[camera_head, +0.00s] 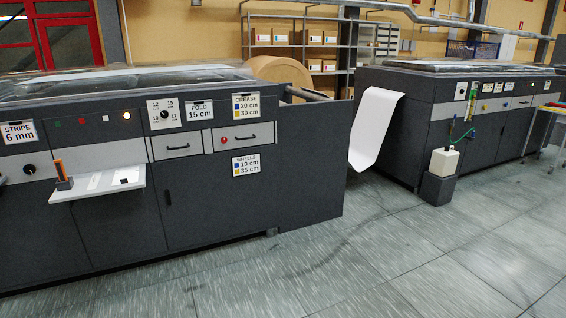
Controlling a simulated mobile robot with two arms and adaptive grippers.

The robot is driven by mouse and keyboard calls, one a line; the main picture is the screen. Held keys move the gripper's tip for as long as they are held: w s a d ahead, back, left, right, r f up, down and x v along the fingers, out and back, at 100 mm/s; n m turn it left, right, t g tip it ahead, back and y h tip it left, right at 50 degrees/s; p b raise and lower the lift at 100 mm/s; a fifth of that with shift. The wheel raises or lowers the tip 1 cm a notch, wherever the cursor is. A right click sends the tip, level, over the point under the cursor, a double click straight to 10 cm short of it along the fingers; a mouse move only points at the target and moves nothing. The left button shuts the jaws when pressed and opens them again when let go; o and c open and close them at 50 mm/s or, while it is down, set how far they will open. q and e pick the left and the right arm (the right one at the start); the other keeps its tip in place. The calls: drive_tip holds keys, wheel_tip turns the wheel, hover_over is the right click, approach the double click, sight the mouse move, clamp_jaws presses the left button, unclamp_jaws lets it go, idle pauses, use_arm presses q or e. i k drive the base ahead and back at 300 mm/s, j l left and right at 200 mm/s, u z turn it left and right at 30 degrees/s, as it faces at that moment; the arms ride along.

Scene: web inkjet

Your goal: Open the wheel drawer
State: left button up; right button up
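The left dark machine (205,205) has two light grey drawer fronts with dark bar handles. The right drawer front (262,131) is between a sign reading CREASE 20 cm, 30 cm (246,106) and a sign that seems to read WHEELS 10 cm, 35 cm (246,164). A red button or light (224,140) is at its left. The left drawer front (182,152) is below a dial and a FOLD 15 cm sign (199,111). Both drawers look closed. Neither of my grippers is in view.
A white shelf (98,184) with an orange-handled tool (63,175) sticks out from the left machine's front. A white paper web (374,128) hangs between this machine and a second dark machine (480,110). A white canister (443,161) stands on a dark block. The tiled floor in front is clear.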

sight(246, 136)
drive_tip(key=i, duration=2.35)
drive_tip(key=l+z, duration=0.05)
drive_tip(key=l, duration=0.05)
